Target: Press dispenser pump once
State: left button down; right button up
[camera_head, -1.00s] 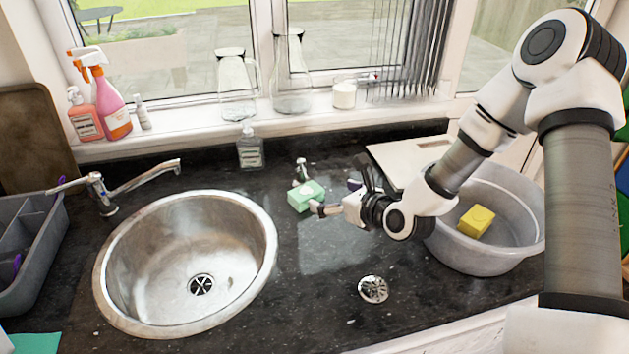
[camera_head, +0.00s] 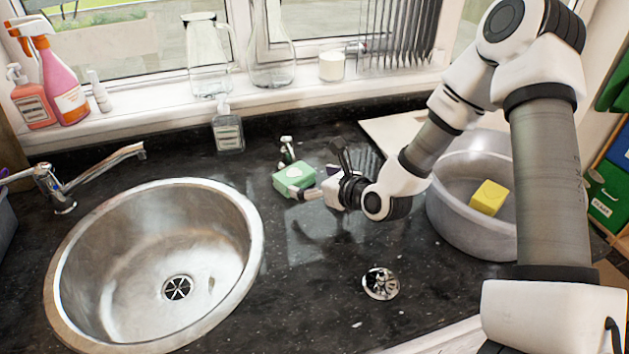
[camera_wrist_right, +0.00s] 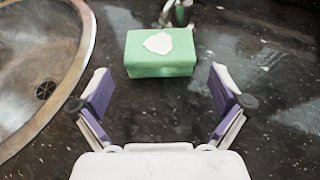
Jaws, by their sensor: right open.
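A small metal pump dispenser (camera_head: 287,148) stands on the dark counter, directly behind a green sponge (camera_head: 292,182) with a white patch on top. In the right wrist view the sponge (camera_wrist_right: 160,60) lies ahead of my fingers and the metal pump (camera_wrist_right: 178,12) is cut off by the top edge. A clear pump bottle (camera_head: 228,132) with a white label stands farther left by the sill. My right gripper (camera_head: 320,176) is open just right of the sponge; its spread fingers (camera_wrist_right: 160,88) hold nothing. My left gripper is out of view.
A round steel sink (camera_head: 235,285) lies to the left with a tap (camera_head: 60,190) behind it. A grey basin (camera_head: 450,212) with a yellow sponge (camera_head: 488,198) is at the right. A metal plug (camera_head: 381,283) lies on the front counter.

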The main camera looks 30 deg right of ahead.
aim_at(301, 178)
jog(key=x, duration=0.7)
jog(key=shift+w+f+p, duration=0.1)
jog(key=shift+f+p, duration=0.05)
jog(key=shift+p, duration=0.2)
jog(key=c, duration=0.8)
